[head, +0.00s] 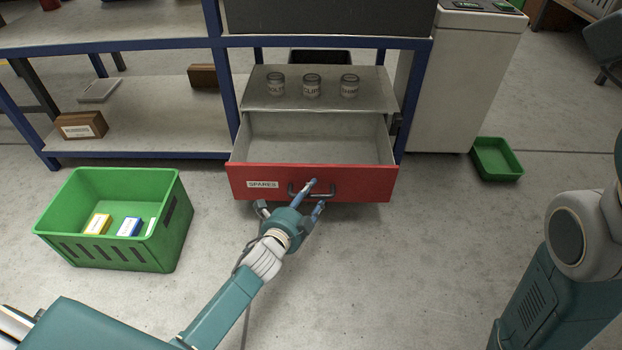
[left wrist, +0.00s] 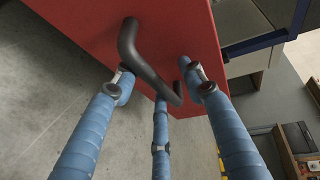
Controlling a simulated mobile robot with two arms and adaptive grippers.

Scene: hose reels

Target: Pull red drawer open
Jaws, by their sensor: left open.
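The red drawer (head: 365,184) with a "SPARES" label stands pulled out from under the shelf unit, and its grey inside looks empty. Its dark bar handle (head: 332,191) is on the middle of the front. My left gripper (head: 300,197) is at the handle with its blue fingers spread. In the left wrist view, the open fingers (left wrist: 160,86) stand around the dark handle (left wrist: 143,62) on the red front (left wrist: 175,25), without closing on it. Whether any finger touches the handle I cannot tell. My right gripper is out of view.
Several jars, one of them the middle jar (head: 312,86), stand on the grey top above the drawer. A green crate (head: 110,250) with small boxes stands on the floor at left. A green tray (head: 497,160) lies at right by a pale cabinet (head: 462,80). Floor before the drawer is clear.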

